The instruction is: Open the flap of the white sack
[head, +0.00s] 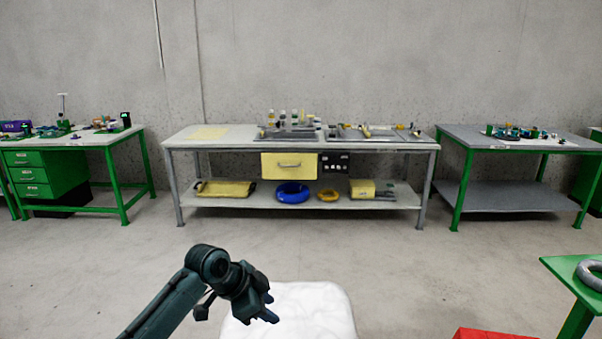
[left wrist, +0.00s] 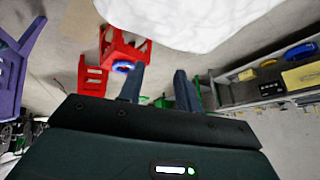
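The white sack (head: 312,308) stands at the bottom middle of the head view, cut off by the lower edge. Its top looks pale and smooth, and I cannot make out the flap's edge. In the left wrist view the white sack (left wrist: 195,22) fills the top middle, beyond the fingertips. My left gripper (head: 270,309) is in front of the sack's left part in the head view. Its two fingers stand apart with nothing between them in the left wrist view (left wrist: 160,78). I cannot see it touching the sack. My right gripper is not in view.
A grey workbench (head: 428,146) stands by the back wall, with a blue cable coil (head: 292,193) on its lower shelf. A green table (head: 568,270) and a red object (head: 490,334) are at the lower right. The floor between sack and workbench is clear.

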